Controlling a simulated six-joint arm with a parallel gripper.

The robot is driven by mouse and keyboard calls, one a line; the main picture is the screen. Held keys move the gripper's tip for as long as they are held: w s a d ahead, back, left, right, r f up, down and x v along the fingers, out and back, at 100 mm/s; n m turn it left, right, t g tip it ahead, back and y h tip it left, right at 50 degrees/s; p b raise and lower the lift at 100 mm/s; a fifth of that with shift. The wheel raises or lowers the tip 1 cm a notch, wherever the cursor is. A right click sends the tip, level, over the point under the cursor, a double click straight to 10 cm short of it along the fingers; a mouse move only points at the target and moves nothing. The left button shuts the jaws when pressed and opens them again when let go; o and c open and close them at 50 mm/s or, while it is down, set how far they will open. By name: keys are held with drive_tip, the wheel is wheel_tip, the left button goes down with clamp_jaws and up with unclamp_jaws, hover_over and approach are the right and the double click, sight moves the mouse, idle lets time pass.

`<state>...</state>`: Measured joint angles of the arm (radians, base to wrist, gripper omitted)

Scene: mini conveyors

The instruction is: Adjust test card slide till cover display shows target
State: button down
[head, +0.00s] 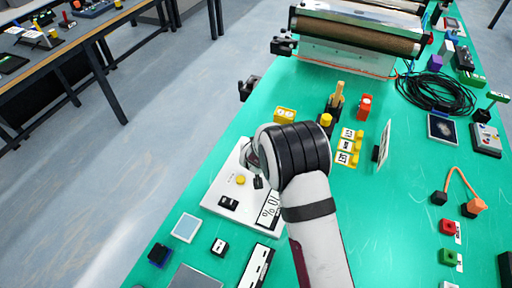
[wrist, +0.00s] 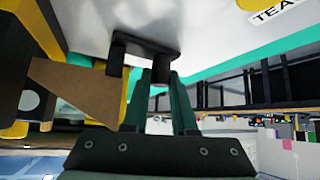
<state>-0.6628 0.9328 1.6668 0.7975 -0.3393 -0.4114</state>
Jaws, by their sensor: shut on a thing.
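A white panel (head: 222,187) lies on the green table and carries a yellow button (head: 240,180), a small black switch (head: 228,202) and a white display (head: 269,210). The display's black digits and percent sign appear turned over and are hard to read. In the wrist view, a black slide part (wrist: 148,47) with two short posts stands on the white panel. My gripper (wrist: 160,76) is shut on one of these posts, the dark knob between its fingertips. In the head view, my wrist hides most of the gripper and the slide.
Yellow labelled blocks (head: 348,146), a red block (head: 365,106) and an upright white card (head: 384,142) stand right of my wrist. A conveyor roller (head: 350,34) is at the back. Small devices lie near the table's front left edge.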

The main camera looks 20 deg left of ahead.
drive_tip(key=shift+a, duration=0.6)
drive_tip(key=c, duration=1)
unclamp_jaws()
drive_tip(key=shift+d+r, duration=0.1)
drive_tip(key=v, duration=1.5)
drive_tip(key=shift+s+r, duration=0.25)
drive_tip(key=shift+d, duration=0.1)
